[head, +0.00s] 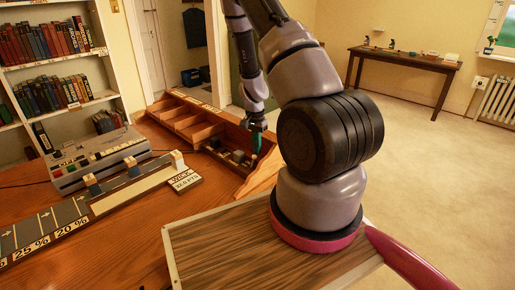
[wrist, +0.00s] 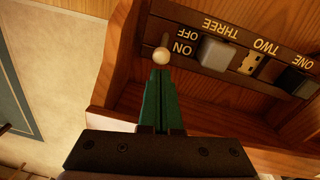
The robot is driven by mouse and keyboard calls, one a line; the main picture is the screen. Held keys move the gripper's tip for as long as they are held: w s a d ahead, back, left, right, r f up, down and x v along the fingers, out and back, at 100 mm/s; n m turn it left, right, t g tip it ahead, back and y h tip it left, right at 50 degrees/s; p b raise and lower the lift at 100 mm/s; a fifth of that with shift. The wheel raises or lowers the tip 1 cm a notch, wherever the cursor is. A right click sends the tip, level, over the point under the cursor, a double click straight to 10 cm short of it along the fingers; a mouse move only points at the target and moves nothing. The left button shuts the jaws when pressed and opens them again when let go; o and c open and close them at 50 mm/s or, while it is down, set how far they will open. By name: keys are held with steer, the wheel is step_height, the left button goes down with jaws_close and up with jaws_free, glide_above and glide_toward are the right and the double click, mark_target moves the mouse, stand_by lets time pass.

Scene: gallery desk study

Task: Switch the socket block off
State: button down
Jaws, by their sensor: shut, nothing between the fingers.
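The socket block (wrist: 235,62) is a dark strip marked ONE, TWO and THREE, with ON and OFF by its switch; the lettering is upside down in the wrist view. The switch lever (wrist: 160,56) has a pale ball knob, which shows beside the word ON. Sockets ONE and THREE hold dark and grey plugs; TWO looks bare. My gripper (wrist: 160,74) has green fingers, shut and empty, with the tips just below the knob in the picture. I cannot tell whether they touch it. In the head view my gripper (head: 257,139) is above the block (head: 233,157), which is small there.
The block lies in an end compartment of a wooden divided tray (head: 185,121) on the desk (head: 120,230); the tray walls rise close around it. A grey device (head: 100,158) and a long slide scale (head: 130,186) stand left of the tray. Open floor lies to the right.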

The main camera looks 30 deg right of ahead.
steer(key=shift+s+a+r+t+h, duration=0.15)
steer(key=shift+a+h, duration=0.2)
steer(key=shift+h, duration=0.1)
steer(key=shift+s+a+r+t+h, duration=0.15)
steer(key=shift+a+h, duration=0.15)
steer(key=shift+h, duration=0.15)
steer(key=shift+a, duration=0.2)
steer(key=shift+s+a+r, duration=0.1)
steer(key=shift+s+a, duration=0.15)
steer(key=shift+a, duration=0.35)
steer(key=shift+s+a+r, duration=0.1)
steer(key=shift+s+a, duration=0.15)
steer(key=shift+a, duration=0.3)
steer(key=shift+w+r, duration=0.1)
steer(key=shift+r, duration=0.05)
steer(key=shift+r, duration=0.65)
steer(key=shift+r, duration=0.1)
